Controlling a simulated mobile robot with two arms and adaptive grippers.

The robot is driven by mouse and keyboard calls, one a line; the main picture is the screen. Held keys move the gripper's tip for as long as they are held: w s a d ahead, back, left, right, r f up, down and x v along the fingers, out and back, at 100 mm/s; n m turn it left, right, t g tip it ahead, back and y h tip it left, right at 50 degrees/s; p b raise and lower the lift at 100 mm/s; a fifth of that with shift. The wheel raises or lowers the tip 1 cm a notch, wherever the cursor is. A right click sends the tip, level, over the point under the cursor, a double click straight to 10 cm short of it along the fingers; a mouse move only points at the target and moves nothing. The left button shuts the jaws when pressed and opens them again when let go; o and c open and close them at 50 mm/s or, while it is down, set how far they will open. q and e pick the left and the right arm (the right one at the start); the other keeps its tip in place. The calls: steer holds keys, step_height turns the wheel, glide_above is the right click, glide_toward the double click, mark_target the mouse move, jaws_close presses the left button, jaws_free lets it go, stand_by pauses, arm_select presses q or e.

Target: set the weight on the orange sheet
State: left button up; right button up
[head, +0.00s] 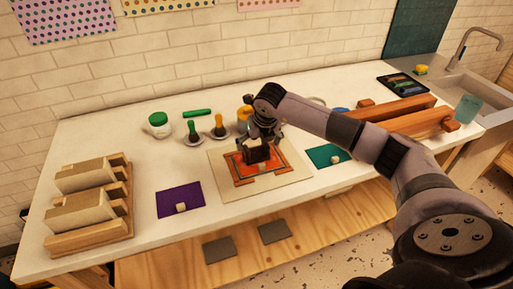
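The orange sheet (271,166) lies on a cream board at the middle of the white counter, with reddish-brown strips along its edges. A dark block (257,154), which looks like the weight, is over the left-middle part of the sheet. My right gripper (262,141) comes down from above and its fingers are at the top of this block. The fingers and block are both dark, so I cannot tell whether they grip it, or whether the block touches the sheet. My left gripper is not in view.
A purple sheet (175,201) and a teal sheet (322,156) lie either side, each with a small pale cube. A green-lidded jar (159,128) and two stamp-like tools stand behind.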

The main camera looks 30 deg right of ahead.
mark_target(262, 163)
steer(key=b+v, duration=0.2)
steer(key=v, duration=0.6)
steer(key=shift+s+r, duration=0.2)
steer(key=shift+r, duration=0.2)
steer(key=shift+a, duration=0.1)
